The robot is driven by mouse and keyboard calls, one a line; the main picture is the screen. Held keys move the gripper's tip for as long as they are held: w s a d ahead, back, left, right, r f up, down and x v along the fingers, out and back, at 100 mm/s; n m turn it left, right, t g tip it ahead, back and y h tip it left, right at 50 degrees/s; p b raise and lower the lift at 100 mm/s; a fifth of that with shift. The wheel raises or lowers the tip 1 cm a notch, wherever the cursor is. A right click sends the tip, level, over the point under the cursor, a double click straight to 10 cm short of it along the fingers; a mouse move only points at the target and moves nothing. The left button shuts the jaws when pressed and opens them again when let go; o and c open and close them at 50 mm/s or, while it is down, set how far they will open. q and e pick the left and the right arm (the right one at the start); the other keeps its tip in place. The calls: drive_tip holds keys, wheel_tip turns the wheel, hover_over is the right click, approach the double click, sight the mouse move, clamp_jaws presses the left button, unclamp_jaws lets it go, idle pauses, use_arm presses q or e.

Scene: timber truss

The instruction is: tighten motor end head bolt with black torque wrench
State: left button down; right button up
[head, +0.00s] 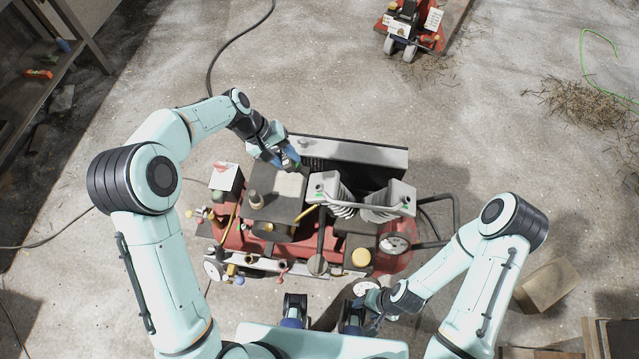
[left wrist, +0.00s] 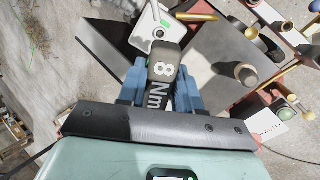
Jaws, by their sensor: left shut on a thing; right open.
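My left gripper (head: 283,163) is over the red compressor (head: 235,240), near its left pale grey cylinder head (head: 324,184). In the left wrist view its blue fingers (left wrist: 160,88) are shut on the black torque wrench (left wrist: 162,68), marked "8 Nm". The wrench's far end lies over or against the pale head (left wrist: 150,30), which has a green mark. The bolt is hidden, and I cannot tell whether the wrench sits on it. My right gripper (head: 322,312) is open and empty at the compressor's near side, close to my body.
A second pale head (head: 400,194) stands to the right, joined by a pipe. A pressure gauge (head: 394,243) and yellow cap (head: 361,257) are at the front. A cardboard box (head: 546,285) lies at the right. A shelf (head: 55,65) stands at the left.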

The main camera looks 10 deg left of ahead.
idle(0.3)
use_arm(q)
drive_tip(key=shift+r+n+p, duration=0.1)
drive_tip(key=shift+n+p, duration=0.2)
drive_tip(key=shift+n, duration=0.1)
drive_tip(key=n+p, duration=0.3)
drive_tip(key=n, duration=0.1)
drive_tip(key=shift+w+r, duration=0.1)
drive_tip(key=shift+r, duration=0.05)
drive_tip(key=shift+d+n+p, duration=0.1)
drive_tip(key=shift+n+p, duration=0.35)
drive_tip(key=shift+n, duration=0.15)
drive_tip(key=shift+f, duration=0.25)
use_arm(e)
wheel_tip(320, 180, up, 5)
drive_tip(key=w, duration=0.3)
drive_tip(key=shift+r, duration=0.2)
drive_tip(key=shift+s, duration=0.1)
